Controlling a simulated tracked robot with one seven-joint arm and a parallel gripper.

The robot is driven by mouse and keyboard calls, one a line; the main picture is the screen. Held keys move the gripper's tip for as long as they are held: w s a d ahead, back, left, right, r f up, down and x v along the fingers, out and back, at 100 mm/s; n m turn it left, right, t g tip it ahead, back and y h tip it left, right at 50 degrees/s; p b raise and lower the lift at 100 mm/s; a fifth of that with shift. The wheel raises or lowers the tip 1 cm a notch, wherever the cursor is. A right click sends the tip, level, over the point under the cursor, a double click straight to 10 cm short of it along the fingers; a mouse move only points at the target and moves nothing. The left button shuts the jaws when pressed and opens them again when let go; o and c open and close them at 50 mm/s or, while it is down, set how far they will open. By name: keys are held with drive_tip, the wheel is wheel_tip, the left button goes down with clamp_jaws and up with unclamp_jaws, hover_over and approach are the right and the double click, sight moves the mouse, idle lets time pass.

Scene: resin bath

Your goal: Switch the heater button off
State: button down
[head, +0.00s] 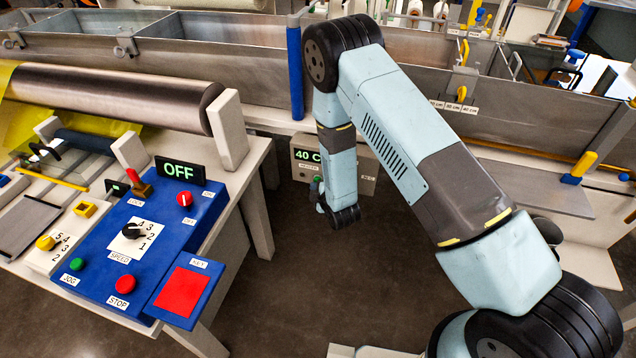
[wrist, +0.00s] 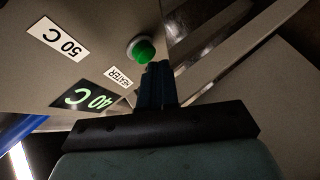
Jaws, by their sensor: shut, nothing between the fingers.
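The heater button is a round green knob (wrist: 142,50) on a pale metal collar. It stands out from the grey heater box (wrist: 95,25), beside a small HEATER label (wrist: 119,77). My gripper (wrist: 159,66) is shut and empty, with its dark fingertips just below and right of the button in the wrist view. I cannot tell whether they touch it. A dark display (wrist: 88,99) on the box reads 40 C in green. In the head view the heater box (head: 302,168) stands behind my arm, and the green button (head: 318,179) is small beside my gripper (head: 319,191).
A 50 C label (wrist: 58,38) is on the box. In the head view, a blue control panel (head: 165,235) with an OFF display (head: 180,171) stands at left. Long metal tanks (head: 215,75) run behind. The dark floor (head: 310,270) in the middle is clear.

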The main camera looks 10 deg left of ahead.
drive_tip(key=shift+s+a, duration=0.2)
drive_tip(key=shift+s, duration=2.35)
